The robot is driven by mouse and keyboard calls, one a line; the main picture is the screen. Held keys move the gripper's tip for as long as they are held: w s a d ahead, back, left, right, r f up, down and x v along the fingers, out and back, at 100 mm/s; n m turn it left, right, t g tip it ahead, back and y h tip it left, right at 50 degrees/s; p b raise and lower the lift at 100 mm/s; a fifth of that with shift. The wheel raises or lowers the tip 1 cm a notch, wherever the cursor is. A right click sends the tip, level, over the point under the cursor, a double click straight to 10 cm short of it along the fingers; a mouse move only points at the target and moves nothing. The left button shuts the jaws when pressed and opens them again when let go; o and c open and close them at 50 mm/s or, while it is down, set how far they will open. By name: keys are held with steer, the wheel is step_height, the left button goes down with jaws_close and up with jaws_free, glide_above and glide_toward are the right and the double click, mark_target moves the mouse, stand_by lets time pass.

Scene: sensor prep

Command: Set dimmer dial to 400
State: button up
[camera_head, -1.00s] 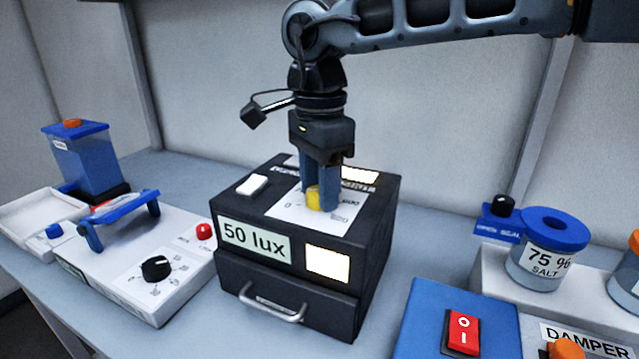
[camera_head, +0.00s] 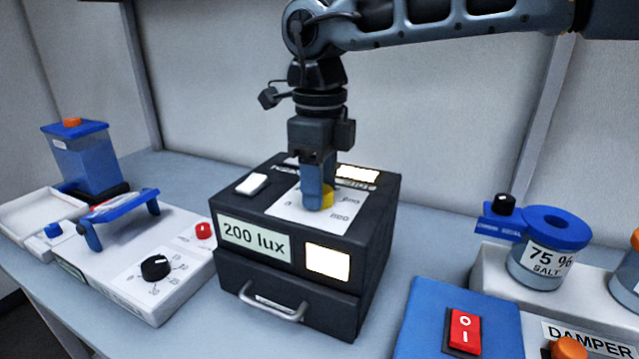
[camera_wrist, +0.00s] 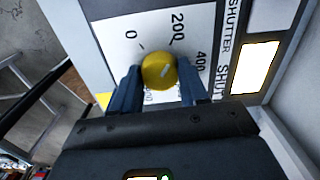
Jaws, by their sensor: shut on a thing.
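The dimmer dial is a yellow round knob (camera_head: 327,197) on a white scale plate (camera_head: 290,208) on top of a black box (camera_head: 375,225). The front display (camera_head: 254,239) reads 200 lux. My gripper (camera_head: 318,200) points down with its blue fingers shut on the knob. In the wrist view the knob (camera_wrist: 158,70) sits between the two fingertips (camera_wrist: 160,88). Marks 0, 200 and 400 show on the scale there; a light line on the knob points toward the 200 side. The lower scale marks are partly hidden by the fingers.
A white rocker (camera_head: 252,184) and lit panels (camera_head: 328,262) are on the black box, with a drawer handle (camera_head: 272,304) below. A white unit with a black knob (camera_head: 155,268) stands left. A red switch (camera_head: 464,331) and a salt jar (camera_head: 548,245) stand right.

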steer(key=m, duration=0.5)
steer(key=shift+m+b, duration=0.3)
steer(key=shift+b, duration=0.05)
steer(key=m, duration=0.4)
steer(key=shift+m+b, duration=0.35)
steer(key=shift+m, duration=0.35)
steer(key=o, duration=1.1)
steer(key=shift+c, duration=0.2)
steer(key=shift+r, duration=0.1)
step_height(320, 180, up, 8)
steer(key=shift+f, duration=0.2)
